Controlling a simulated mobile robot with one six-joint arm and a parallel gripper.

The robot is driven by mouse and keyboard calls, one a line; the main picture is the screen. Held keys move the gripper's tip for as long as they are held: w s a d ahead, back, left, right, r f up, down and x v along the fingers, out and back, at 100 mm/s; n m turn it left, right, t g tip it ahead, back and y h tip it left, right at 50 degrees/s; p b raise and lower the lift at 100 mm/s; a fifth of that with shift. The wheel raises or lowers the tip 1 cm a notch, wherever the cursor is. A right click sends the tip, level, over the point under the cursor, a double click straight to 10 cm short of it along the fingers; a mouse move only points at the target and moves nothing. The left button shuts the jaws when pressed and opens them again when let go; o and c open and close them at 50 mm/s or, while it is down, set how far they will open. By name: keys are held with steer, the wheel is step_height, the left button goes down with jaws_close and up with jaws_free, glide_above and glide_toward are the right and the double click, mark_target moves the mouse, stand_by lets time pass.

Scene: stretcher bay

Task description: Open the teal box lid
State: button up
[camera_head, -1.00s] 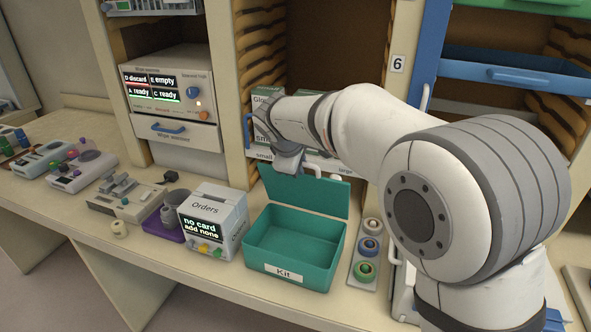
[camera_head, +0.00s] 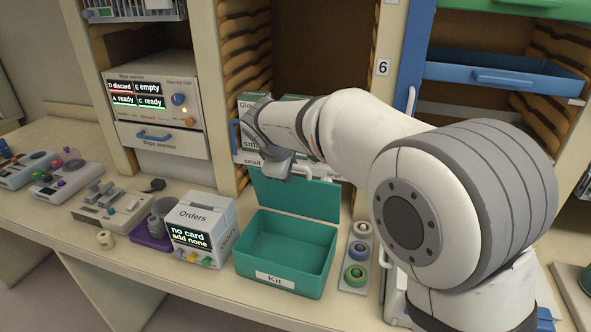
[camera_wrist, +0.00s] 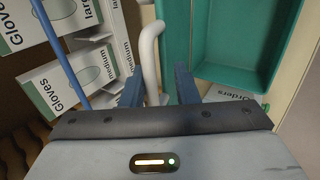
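The teal Kit box (camera_head: 285,283) stands on the bench, open at the top and empty inside. Its teal lid (camera_head: 300,200) stands raised at the back edge. In the wrist view the box interior (camera_wrist: 240,35) shows at upper right. My gripper (camera_head: 275,165) is above and behind the lid's upper left edge, close to the glove shelf. In the wrist view its two blue fingers (camera_wrist: 158,88) are apart. A white bent bar (camera_wrist: 149,50) shows between them; I cannot tell whether they touch it. Nothing is gripped.
Glove boxes (camera_wrist: 60,80) stand close behind my gripper. The Orders box (camera_head: 200,215) is just left of the Kit. Tape rolls on a strip (camera_head: 355,275) lie to its right, near my arm. A blue drawer (camera_head: 500,75) sticks out at upper right.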

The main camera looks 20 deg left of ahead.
steer(key=b+v, duration=0.1)
steer(key=v, duration=0.7)
steer(key=shift+b, duration=0.3)
steer(key=shift+c, duration=0.2)
